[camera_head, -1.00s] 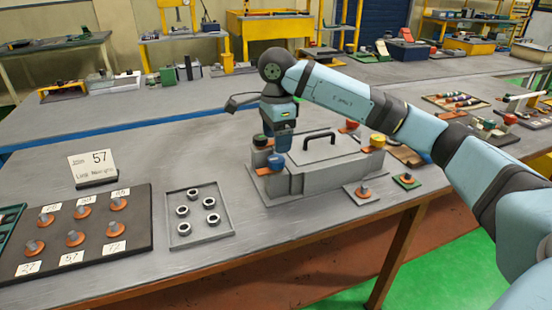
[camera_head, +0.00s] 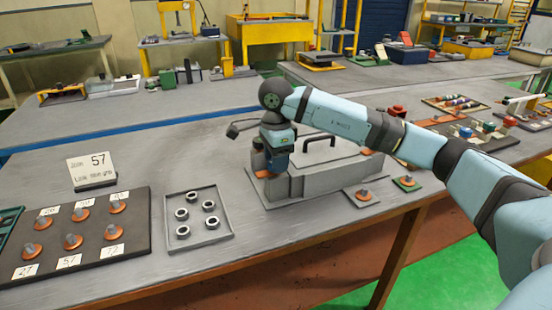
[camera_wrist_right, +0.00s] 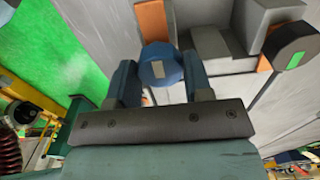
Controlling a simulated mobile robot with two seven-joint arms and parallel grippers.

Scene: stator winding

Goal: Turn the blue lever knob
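The blue lever knob (camera_wrist_right: 159,70) shows in the right wrist view as a round blue cap with a small pale rectangular mark. My right gripper (camera_wrist_right: 160,80) has one finger on each side of it, with no clear gap, and looks shut on it. In the head view my right gripper (camera_head: 276,165) is lowered at the left end of the grey machine (camera_head: 335,172), where the gripper hides the knob. A dark round knob with a green mark (camera_wrist_right: 290,47) stands to the right in the wrist view. My left gripper is in neither view.
A tray of nuts (camera_head: 226,237) and a dark board with orange-based posts (camera_head: 140,235) lie to the left. The machine's black handle (camera_head: 319,140) rises beside my right gripper. Small plates (camera_head: 362,196) lie at the right front.

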